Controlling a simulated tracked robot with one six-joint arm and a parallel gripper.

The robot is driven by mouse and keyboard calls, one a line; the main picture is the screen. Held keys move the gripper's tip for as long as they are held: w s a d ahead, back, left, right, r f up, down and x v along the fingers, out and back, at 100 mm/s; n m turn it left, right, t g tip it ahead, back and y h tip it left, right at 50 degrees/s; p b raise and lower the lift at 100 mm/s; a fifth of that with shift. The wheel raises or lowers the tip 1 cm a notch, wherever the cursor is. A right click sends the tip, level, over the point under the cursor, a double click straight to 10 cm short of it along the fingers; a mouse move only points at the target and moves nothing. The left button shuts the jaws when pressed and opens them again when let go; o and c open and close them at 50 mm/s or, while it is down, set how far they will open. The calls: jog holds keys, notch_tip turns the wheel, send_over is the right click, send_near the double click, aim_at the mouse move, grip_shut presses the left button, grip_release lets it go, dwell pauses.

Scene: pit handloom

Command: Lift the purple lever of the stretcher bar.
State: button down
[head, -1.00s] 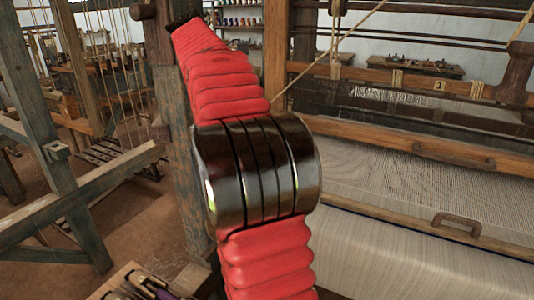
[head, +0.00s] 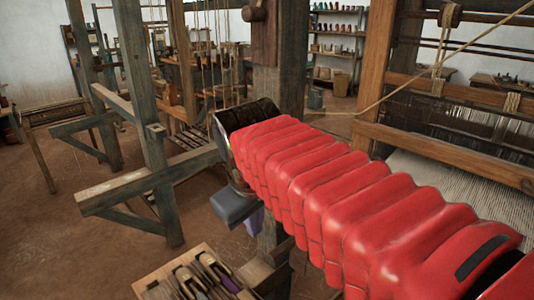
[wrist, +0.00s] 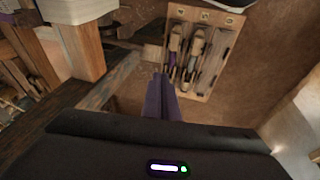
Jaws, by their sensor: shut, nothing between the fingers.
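My gripper (head: 253,220) is at the end of my red arm, pointing down beside the loom's front post in the head view. In the wrist view my gripper's purple fingers (wrist: 160,80) lie together, shut and empty. Their tips appear near the left edge of a wooden tray, and I cannot tell the height between them. My arm hides much of the loom and its cloth in the head view.
The wooden tray (head: 149,287) holds several shuttles (head: 187,279) and also shows in the wrist view (wrist: 229,56). Green-grey timber framing (head: 140,191) stands at the left. The pale warp (head: 445,200) is at the right. Brown floor (head: 90,240) lies open at the left.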

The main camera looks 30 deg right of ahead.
jog(key=s+a+f+m+t+y, duration=0.1)
jog(key=s+a+f+t+y, duration=0.1)
jog(key=s+a+f, duration=0.3)
jog(key=a+f, duration=0.3)
jog(key=shift+s+a+m, duration=0.3)
jog(key=shift+a+m, duration=0.05)
jog(key=shift+m, duration=0.05)
jog(key=shift+s, duration=0.1)
